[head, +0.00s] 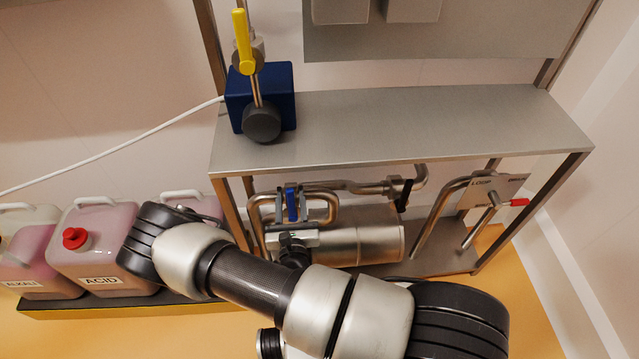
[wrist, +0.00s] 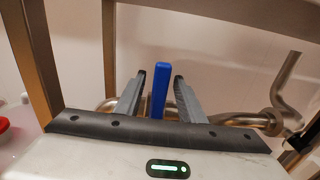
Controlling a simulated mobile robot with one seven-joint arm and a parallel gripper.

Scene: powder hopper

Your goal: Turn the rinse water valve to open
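A blue valve handle (head: 291,204) stands upright at the pipes under the steel shelf, left of the middle in the head view; no label on it can be read. It also shows in the wrist view (wrist: 159,92). My gripper (head: 291,187) is at this handle, with its two grey fingers on either side. In the wrist view my gripper (wrist: 159,76) is open, with a visible gap between each finger and the blue handle. The valve body below the handle is hidden behind my gripper and arm.
A steel shelf (head: 400,125) lies above my gripper, with a frame leg (head: 232,210) to its left. A black handle (head: 404,195) and a red-tipped lever (head: 519,202) are to the right. A yellow handle (head: 243,40) is above. Canisters, including the acid one (head: 95,250), stand left.

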